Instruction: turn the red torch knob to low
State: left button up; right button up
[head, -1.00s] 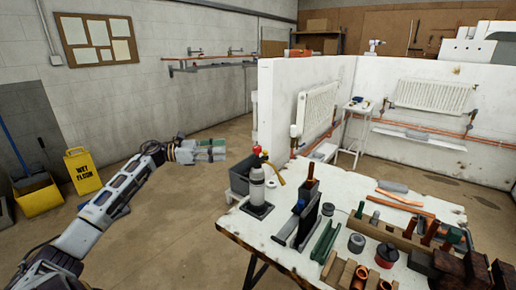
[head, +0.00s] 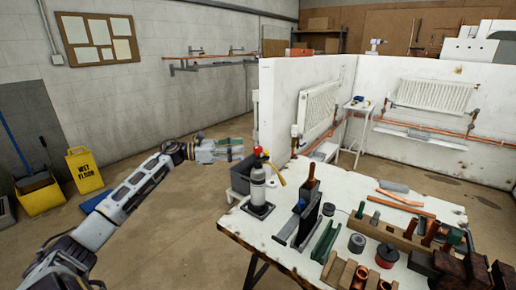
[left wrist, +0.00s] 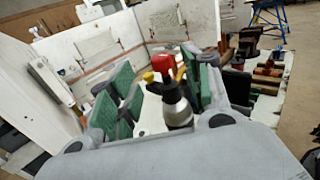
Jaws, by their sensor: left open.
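The torch (head: 258,189) is a silver canister standing upright in a dark base at the left corner of the white workbench. Its red knob (head: 257,151) is on top, and a yellow nozzle (head: 277,177) points to the right. My left gripper (head: 240,147) is open, just left of the red knob at about its height in the picture. In the left wrist view, the red knob (left wrist: 164,66) and silver canister (left wrist: 177,107) show between the two green-padded fingers. I cannot tell whether a finger touches the knob, nor read its setting. My right gripper is not in view.
A dark grey bin (head: 238,178) is close by, left of the torch. The workbench (head: 340,190) holds upright tools, copper pipes and wooden blocks to the right. A white partition (head: 285,90) stands behind. A yellow wet-floor sign (head: 84,170) is at far left.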

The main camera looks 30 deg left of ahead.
aim_at(258, 147)
pick_arm(q)
jog(key=shift+p+x, duration=0.45)
jog(key=shift+x, duration=2.9)
jog(key=shift+w+d, duration=0.4)
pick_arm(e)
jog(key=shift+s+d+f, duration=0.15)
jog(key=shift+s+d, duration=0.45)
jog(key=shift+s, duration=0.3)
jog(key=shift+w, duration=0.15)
pick_arm(q)
jog(key=c, duration=1)
jog(key=shift+c, duration=0.2)
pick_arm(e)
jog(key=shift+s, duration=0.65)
